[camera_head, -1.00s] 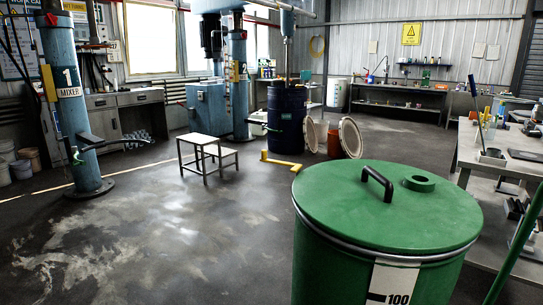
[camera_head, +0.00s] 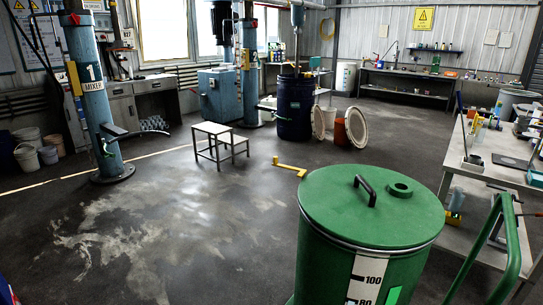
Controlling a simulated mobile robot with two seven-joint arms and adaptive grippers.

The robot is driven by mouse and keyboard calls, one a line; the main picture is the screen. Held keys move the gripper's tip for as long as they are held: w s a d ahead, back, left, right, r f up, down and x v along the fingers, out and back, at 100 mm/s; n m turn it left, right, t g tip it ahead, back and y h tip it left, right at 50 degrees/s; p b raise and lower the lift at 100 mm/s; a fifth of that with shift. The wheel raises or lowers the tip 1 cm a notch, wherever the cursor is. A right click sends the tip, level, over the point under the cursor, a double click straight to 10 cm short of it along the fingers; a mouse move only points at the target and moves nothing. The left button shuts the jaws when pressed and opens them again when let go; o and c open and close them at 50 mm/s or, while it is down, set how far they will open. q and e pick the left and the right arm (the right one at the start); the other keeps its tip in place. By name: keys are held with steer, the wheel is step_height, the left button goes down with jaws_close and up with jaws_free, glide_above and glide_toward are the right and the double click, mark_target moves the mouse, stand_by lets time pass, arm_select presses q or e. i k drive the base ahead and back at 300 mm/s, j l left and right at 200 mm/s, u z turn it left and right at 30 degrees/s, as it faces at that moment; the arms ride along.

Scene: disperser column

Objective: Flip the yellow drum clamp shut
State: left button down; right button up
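A yellow angled bar (camera_head: 289,167) lies low at the floor in front of the dark blue drum (camera_head: 295,107). It looks like the drum clamp, but it is too small to tell whether it is open or shut. The drum stands upright under a blue mixer column (camera_head: 247,75) at the back. Neither of my grippers shows in the head view.
A large green lidded tank (camera_head: 370,215) with a green push handle (camera_head: 512,245) stands close at front right. A small white step stool (camera_head: 213,130) stands left of the drum. A cluttered bench (camera_head: 452,182) runs along the right. The left-middle floor is clear.

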mark_target(301, 175)
steer(key=i+j+u, duration=0.1)
steer(key=i+u, duration=0.4)
steer(key=i+j+u, duration=0.25)
steer(key=i+u, duration=0.15)
steer(key=i, duration=0.15)
steer(key=i+u, duration=0.45)
steer(key=i+z, duration=0.25)
steer(key=z, duration=0.25)
steer(key=i+j+z, duration=0.15)
steer(key=z, duration=0.3)
steer(key=i+j+z, duration=0.2)
steer(key=z, duration=0.3)
steer(key=i+j+z, duration=0.1)
steer(key=z, duration=0.25)
steer(key=i+j+z, duration=0.15)
steer(key=z, duration=0.2)
steer(key=i+j+z, duration=0.2)
steer(key=z, duration=0.15)
steer(key=i, duration=0.05)
